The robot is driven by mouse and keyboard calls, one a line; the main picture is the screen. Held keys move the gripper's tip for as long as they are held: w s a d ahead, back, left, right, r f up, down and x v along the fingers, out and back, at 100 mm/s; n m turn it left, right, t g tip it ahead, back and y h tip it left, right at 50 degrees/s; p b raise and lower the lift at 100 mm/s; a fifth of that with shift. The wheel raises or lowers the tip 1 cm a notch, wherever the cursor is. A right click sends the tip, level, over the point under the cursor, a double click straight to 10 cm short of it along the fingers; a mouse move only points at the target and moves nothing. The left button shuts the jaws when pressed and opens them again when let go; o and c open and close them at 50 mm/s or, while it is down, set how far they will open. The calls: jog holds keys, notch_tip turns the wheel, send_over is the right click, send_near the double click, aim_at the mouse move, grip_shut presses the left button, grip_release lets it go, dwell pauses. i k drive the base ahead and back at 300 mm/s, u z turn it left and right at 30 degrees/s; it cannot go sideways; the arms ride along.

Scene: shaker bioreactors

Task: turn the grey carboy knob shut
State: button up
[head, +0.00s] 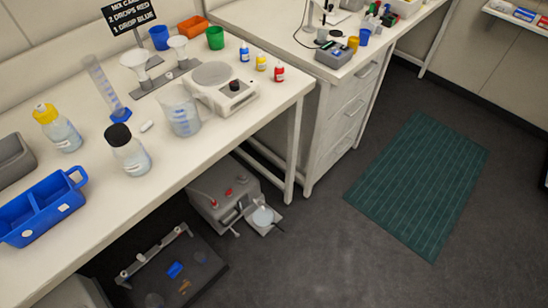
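I cannot make out a carboy or a grey carboy knob for certain in the head view. A grey unit (222,202) with red knobs on top stands on the floor under the bench, with a small platform and a round clear dish (262,217) at its front. Whether it has a grey knob is too small to tell. My gripper is not in view.
The white bench (185,182) holds a blue caddy (42,207), bottles, a beaker (181,110) and a stirrer plate (222,88). A dark platform (200,262) with a grey bar lies low at bottom left. The floor around the green mat (418,185) is clear.

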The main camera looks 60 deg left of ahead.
aim_at(242, 176)
jog(key=i, duration=1.25)
jog(key=u, duration=4.25)
